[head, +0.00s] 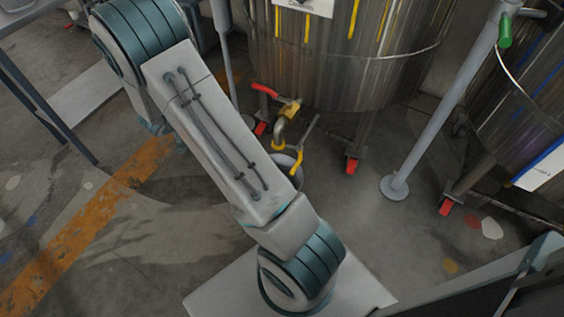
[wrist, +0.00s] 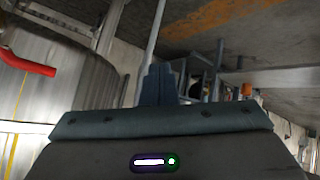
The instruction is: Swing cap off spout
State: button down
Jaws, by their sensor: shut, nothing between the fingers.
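In the head view a short bent metal spout (head: 279,130) comes off a brass valve (head: 290,108) low on a steel tank (head: 340,80). A red lever (head: 265,90) sits at the valve. Yellow pieces (head: 278,145) show at the spout's lower end, and I cannot tell clearly which is the cap. A bucket (head: 290,172) below is partly hidden by my arm. In the wrist view my gripper (wrist: 158,80) is shut and empty. The red lever (wrist: 27,62) is at left there, apart from my fingers. The spout and cap are not clear in that view.
A grey post with a round foot (head: 394,187) stands right of the tank. A second tank (head: 530,110) is at far right. The tank's legs have red feet (head: 352,165). An orange floor stripe (head: 85,235) crosses open floor at left.

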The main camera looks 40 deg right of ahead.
jog(key=s+d+f+g+h, duration=0.2)
jog(key=s+f+g+h, duration=0.2)
jog(key=s+f+g, duration=0.2)
jog(key=s+d+f+m+g+h, duration=0.1)
jog(key=s+d+f+g+h, duration=0.2)
jog(key=s+f+g, duration=0.3)
jog(key=s+h, duration=0.1)
jog(key=s, duration=0.4)
jog(key=shift+s+d+m+g+h, duration=0.3)
jog(key=shift+g, duration=0.1)
jog(key=s+a+b+x, duration=0.1)
jog(key=s+b+x, duration=0.1)
jog(key=x, duration=1)
jog(key=shift+s+d+f+b, duration=0.2)
jog(key=shift+s+d+b, duration=0.15)
jog(key=shift+b, duration=0.25)
jog(key=shift+s+r, duration=0.1)
